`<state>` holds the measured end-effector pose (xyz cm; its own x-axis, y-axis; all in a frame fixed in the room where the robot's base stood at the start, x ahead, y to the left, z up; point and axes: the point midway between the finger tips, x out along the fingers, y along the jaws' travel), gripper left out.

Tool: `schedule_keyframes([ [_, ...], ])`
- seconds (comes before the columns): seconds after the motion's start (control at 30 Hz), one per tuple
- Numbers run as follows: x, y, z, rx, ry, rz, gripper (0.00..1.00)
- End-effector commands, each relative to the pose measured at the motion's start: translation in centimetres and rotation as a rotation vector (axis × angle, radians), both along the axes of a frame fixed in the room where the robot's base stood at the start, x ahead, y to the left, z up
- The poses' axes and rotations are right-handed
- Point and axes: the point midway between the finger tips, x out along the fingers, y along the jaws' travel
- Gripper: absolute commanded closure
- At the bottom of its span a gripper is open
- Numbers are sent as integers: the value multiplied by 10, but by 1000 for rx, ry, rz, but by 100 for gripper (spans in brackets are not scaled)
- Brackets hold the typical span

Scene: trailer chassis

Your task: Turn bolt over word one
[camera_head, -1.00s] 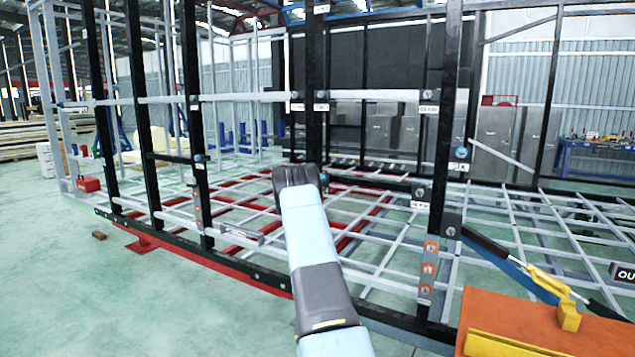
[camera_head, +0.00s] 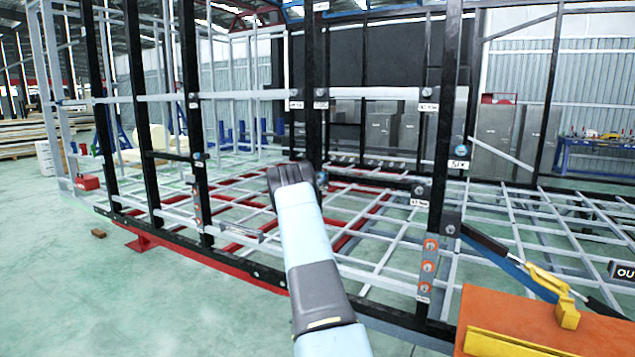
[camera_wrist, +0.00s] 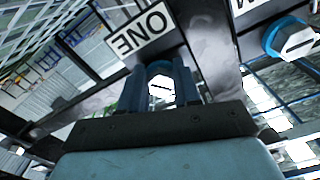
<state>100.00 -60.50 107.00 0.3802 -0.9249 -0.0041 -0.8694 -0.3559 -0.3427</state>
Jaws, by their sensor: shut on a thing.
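In the wrist view a bolt (camera_wrist: 160,87) with a pale hex head, a dark line across it and a blue ring sits on a dark post. The white plate (camera_wrist: 140,33) reading ONE is beside it, upside down in this picture. My gripper (camera_wrist: 160,78) is shut on the bolt, with one blue-grey finger on each side of the head. In the head view my arm reaches toward the black posts, and my gripper and this bolt are hidden behind it.
A second blue-ringed bolt (camera_wrist: 292,38) is at the right of the wrist view, by another partly cut-off plate. In the head view, a plate reading SIX (camera_head: 458,164) is on the right post. An orange block (camera_head: 520,320) stands at front right; open floor (camera_head: 150,310) lies at front left.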

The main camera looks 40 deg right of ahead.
Motion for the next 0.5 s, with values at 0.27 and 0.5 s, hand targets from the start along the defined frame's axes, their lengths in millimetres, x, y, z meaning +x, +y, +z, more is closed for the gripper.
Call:
schedule_keyframes([
  [0.27,3,3,9,-58,111,7,98],
  [0.5,4,4,10,-76,151,9,99],
])
